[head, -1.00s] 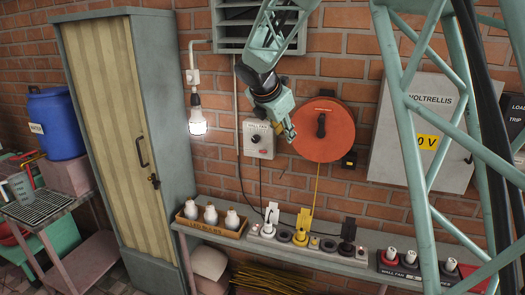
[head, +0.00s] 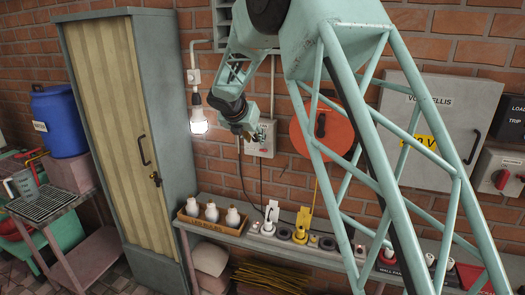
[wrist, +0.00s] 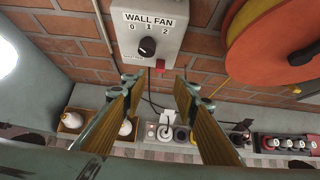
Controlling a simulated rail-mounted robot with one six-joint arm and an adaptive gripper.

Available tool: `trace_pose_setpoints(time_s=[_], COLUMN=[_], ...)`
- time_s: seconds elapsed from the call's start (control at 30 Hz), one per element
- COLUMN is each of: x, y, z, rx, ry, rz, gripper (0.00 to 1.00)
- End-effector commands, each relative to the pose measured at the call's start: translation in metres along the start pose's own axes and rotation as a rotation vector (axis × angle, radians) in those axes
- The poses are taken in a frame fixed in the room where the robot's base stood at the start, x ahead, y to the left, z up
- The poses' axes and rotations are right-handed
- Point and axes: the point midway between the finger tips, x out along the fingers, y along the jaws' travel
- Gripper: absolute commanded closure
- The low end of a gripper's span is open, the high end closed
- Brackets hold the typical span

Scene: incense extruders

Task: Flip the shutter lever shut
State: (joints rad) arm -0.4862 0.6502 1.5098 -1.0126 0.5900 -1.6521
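A grey slatted shutter (head: 222,14) is on the brick wall at the top of the head view, mostly hidden behind my arm. I cannot make out its lever in either view. My gripper (head: 245,132) is in front of the wall, overlapping the left side of the grey wall fan control box (head: 266,146). In the wrist view my gripper (wrist: 156,82) has its two fingers wide apart with nothing between them. The fan box (wrist: 166,18), with a black knob (wrist: 147,46) and a red part beneath, lies just beyond the fingertips.
A lit bulb (head: 199,122) hangs left of my gripper. A red-orange disc (head: 301,138) is on the wall to the right, partly behind my arm. The bench (head: 225,228) below holds a bulb tray (head: 200,228) and several plugs. A tall cabinet (head: 115,110) stands left.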

Motion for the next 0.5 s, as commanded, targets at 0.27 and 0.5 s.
trace_pose_setpoints(time_s=[0.27,0.5], x=[0.001,0.011], y=[-0.001,-0.001], z=[0.000,-0.001], rx=[0.001,0.001], ry=[0.000,0.001], rz=[-0.001,-0.002], gripper=[0.73,0.73])
